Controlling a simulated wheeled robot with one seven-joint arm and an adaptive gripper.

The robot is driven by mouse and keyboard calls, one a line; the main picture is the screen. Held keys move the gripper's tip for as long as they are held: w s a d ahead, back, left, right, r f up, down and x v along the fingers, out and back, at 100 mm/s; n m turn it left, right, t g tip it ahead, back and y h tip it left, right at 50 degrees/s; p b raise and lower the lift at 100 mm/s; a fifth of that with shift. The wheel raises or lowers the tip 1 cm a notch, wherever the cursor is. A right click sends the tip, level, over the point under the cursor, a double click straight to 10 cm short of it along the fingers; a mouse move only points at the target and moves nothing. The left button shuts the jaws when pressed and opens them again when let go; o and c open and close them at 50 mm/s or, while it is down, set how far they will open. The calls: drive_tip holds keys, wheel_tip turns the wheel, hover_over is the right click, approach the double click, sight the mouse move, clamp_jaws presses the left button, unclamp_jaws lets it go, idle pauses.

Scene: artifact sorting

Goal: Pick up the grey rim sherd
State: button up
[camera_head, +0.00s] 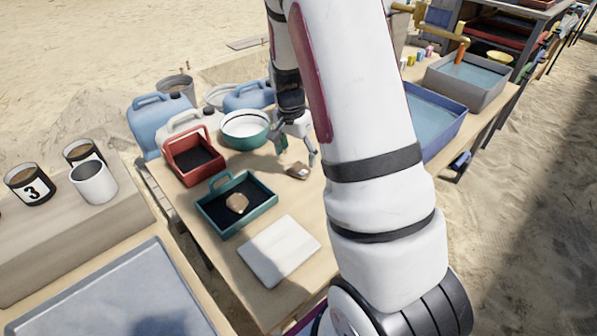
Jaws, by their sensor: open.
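A small grey-brown sherd (299,171) lies on the wooden table (200,228); it may be the grey rim sherd, but its rim is too small to make out. My gripper (297,159) points down just above and behind it, with its fingers apart and nothing seen between them. I cannot tell how high the fingertips are over the sherd. A larger tan-brown sherd (237,203) lies in the teal handled tray (268,211).
A white board (279,250) lies in front of the sherd. A red handled tray (186,177), a teal-rimmed bowl (246,130) and jerrycans (160,118) stand behind to the left. A blue basin (433,120) stands right of my arm, which hides the table's middle right.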

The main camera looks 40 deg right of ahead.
sight(299, 170)
drive_tip(key=f, duration=0.3)
drive_tip(key=f+b, duration=0.1)
drive_tip(key=shift+s+d+f, duration=0.15)
drive_tip(key=shift+d+f, duration=0.15)
drive_tip(key=shift+f, duration=0.1)
drive_tip(key=c, duration=1.2)
drive_tip(key=shift+r, duration=0.1)
